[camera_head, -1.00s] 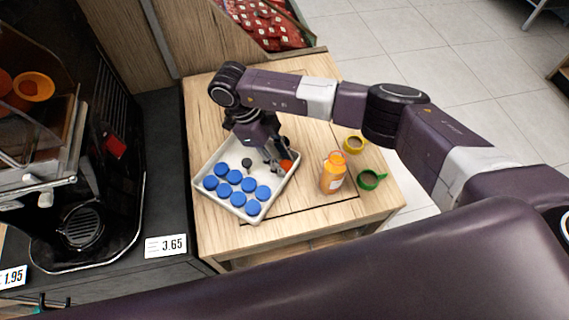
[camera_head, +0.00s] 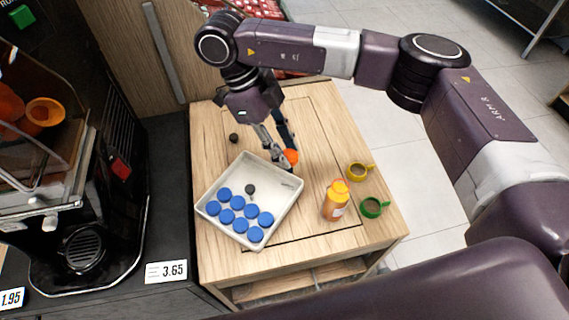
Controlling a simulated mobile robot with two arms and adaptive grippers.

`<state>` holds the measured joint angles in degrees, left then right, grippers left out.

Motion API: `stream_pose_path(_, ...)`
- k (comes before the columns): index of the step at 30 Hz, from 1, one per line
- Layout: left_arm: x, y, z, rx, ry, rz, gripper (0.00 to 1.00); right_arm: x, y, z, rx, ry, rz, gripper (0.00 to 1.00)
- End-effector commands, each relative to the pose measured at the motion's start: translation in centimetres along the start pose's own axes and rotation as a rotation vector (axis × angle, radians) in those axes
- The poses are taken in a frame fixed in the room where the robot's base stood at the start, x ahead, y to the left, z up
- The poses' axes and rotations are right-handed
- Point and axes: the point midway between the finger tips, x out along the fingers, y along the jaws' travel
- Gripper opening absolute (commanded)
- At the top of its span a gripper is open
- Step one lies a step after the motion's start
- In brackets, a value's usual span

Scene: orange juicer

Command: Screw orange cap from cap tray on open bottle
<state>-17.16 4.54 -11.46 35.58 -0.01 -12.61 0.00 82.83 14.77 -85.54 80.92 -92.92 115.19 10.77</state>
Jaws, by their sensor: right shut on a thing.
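My right gripper (camera_head: 285,159) is shut on an orange cap (camera_head: 292,156). It holds the cap near the back right edge of the white cap tray (camera_head: 283,208), apart from the bottle. The tray holds several blue caps (camera_head: 238,203) and a small dark round thing. The bottle (camera_head: 333,207) stands upright on the wooden table to the right of the tray. It is orange with a pale label, and its top looks yellow-orange; I cannot tell its neck clearly. My left gripper is not in view.
A dark knob (camera_head: 234,138) is behind the tray. A black juicer machine (camera_head: 85,190) stands at the left. Bare table (camera_head: 320,130) lies behind the bottle.

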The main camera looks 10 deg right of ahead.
Motion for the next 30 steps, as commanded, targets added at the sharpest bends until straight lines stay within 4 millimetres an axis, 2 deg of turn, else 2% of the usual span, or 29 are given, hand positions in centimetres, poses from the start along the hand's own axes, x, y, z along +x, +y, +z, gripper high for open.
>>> stream_pose_path(3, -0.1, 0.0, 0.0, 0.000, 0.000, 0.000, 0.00, -1.8, -0.1, -0.8, 0.002, -0.001, -0.003, 0.21)
stream_pose_path(9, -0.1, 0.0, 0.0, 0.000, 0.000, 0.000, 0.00, -3.1, 0.0, -1.4, 0.001, 0.001, 0.000, 0.21)
stream_pose_path(21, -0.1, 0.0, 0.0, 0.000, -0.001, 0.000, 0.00, -3.4, 0.0, -1.5, 0.000, 0.001, 0.001, 0.21)
stream_pose_path(23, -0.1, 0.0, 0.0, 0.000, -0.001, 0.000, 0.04, -3.4, 0.0, -1.5, 0.000, 0.001, 0.001, 0.21)
stream_pose_path(30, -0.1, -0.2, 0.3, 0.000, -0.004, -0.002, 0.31, -3.6, -0.2, -1.8, -0.028, 0.000, -0.013, 0.21)
